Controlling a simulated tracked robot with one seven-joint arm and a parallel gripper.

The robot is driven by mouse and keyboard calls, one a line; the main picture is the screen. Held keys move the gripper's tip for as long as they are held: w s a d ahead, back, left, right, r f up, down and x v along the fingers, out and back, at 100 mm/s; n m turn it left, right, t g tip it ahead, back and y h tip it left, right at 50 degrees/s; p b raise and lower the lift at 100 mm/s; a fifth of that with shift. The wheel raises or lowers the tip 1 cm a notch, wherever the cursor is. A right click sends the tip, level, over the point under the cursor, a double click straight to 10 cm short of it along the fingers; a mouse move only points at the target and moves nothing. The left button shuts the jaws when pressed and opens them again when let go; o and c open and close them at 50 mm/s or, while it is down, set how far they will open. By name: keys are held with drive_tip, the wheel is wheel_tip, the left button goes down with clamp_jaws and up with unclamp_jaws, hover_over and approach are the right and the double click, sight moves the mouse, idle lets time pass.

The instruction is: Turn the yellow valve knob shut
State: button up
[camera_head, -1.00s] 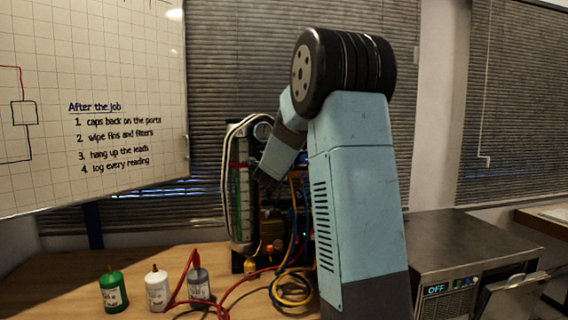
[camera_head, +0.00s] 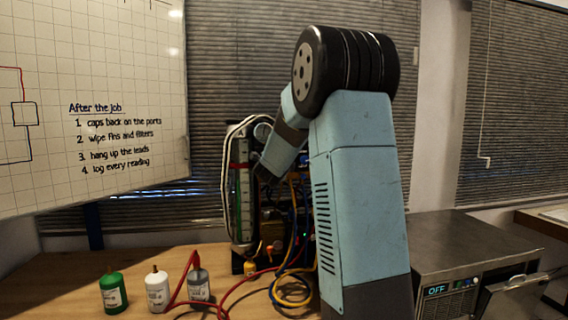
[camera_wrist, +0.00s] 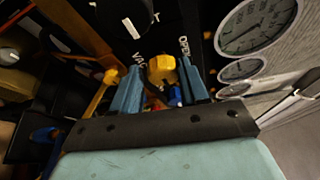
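The yellow valve knob (camera_wrist: 162,68) shows in the wrist view, on a dark panel between the labels VAC and OPEN. My gripper (camera_wrist: 160,70) has its two blue fingers apart, one on each side of the knob. A narrow gap seems to show between each fingertip and the knob, though how deep the fingers reach around it is hard to tell. In the head view my wrist end (camera_head: 266,172) is in front of the gauge rig (camera_head: 240,185). My arm hides much of the rig, and the valve knob cannot be made out there.
A black knob with a white mark (camera_wrist: 130,22) lies above the yellow knob, and round gauges (camera_wrist: 255,25) lie to the right. Orange pipework (camera_wrist: 104,85) runs at left. Green (camera_head: 113,292), white (camera_head: 157,290) and grey (camera_head: 199,286) bottles and loose hoses (camera_head: 290,290) occupy the bench.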

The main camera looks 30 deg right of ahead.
drive_tip(key=o, duration=0.4)
drive_tip(key=shift+c, duration=0.2)
drive_tip(key=shift+r, duration=0.1)
drive_tip(key=f+v, duration=0.1)
drive_tip(key=v, duration=1.2)
drive_tip(key=shift+s+a+r, duration=0.25)
drive_tip(key=shift+r, duration=0.15)
